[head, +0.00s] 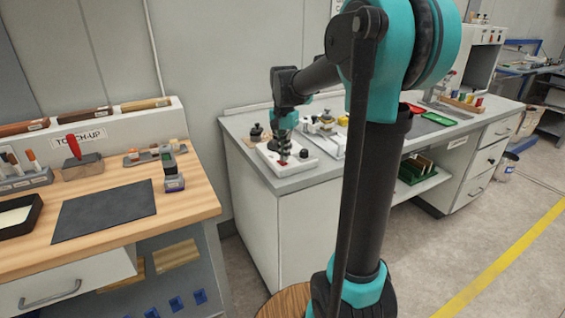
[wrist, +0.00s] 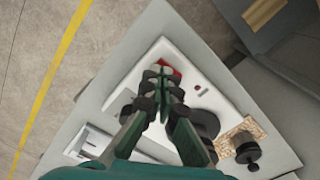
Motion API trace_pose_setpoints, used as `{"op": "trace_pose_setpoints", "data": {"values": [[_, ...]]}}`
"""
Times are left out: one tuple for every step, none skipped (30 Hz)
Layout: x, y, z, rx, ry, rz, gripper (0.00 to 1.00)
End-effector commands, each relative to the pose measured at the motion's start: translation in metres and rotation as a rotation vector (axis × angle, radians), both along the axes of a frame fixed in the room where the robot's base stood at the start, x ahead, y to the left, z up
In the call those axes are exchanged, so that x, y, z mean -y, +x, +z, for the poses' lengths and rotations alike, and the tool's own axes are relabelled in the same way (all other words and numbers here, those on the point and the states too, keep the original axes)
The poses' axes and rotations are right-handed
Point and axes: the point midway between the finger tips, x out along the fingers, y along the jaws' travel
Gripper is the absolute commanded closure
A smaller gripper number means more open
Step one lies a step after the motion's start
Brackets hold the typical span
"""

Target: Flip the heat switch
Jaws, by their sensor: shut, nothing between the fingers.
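A white flat unit (head: 268,154) sits near the corner of the grey bench, and it also shows in the wrist view (wrist: 226,95). A red part, which looks like the heat switch (wrist: 174,73), is on it near one end, partly hidden by my fingertips. A small red dot (wrist: 198,87) is beside it on the white face. My gripper (wrist: 160,76) is shut and empty, with its tips at or just above the red part. I cannot tell whether they touch it. In the head view my gripper (head: 284,152) points down over the unit.
A black round knob-like piece (wrist: 247,151) stands on a cork-like pad (wrist: 238,136) beside the unit. Another white tray (wrist: 95,141) lies on the other side. The grey bench edge (head: 318,180) is close by. A wooden touch-up bench (head: 190,205) stands at left.

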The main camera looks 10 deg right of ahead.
Motion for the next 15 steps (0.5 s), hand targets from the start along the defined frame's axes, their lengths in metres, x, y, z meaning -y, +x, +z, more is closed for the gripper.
{"op": "trace_pose_setpoints", "data": {"values": [[0.0000, 0.0001, -0.0007, 0.000, 0.000, 0.000, 1.00], [0.0000, 0.0001, -0.0011, 0.000, 0.000, 0.000, 1.00], [0.0000, 0.0001, -0.0016, 0.000, 0.000, 0.000, 1.00], [0.0000, 0.0001, -0.0020, 0.000, 0.000, 0.000, 1.00], [0.0000, 0.0001, -0.0024, 0.000, 0.000, 0.000, 1.00], [0.0000, 0.0001, -0.0029, 0.000, 0.000, 0.000, 1.00], [-0.0001, 0.0002, -0.0033, 0.000, 0.000, 0.000, 1.00], [0.0000, 0.0003, -0.0037, 0.000, 0.000, 0.000, 1.00], [0.0000, 0.0003, -0.0042, 0.000, 0.000, 0.000, 1.00], [0.0000, 0.0003, -0.0046, 0.000, 0.000, 0.000, 1.00], [0.0000, 0.0003, -0.0051, 0.000, 0.000, 0.000, 1.00], [0.0000, 0.0003, -0.0056, 0.000, 0.000, 0.000, 1.00], [0.0000, 0.0003, -0.0060, 0.000, 0.000, 0.000, 1.00], [-0.0001, 0.0002, -0.0065, 0.000, 0.000, 0.000, 1.00], [0.0000, 0.0001, -0.0070, 0.000, 0.000, 0.000, 1.00]]}}
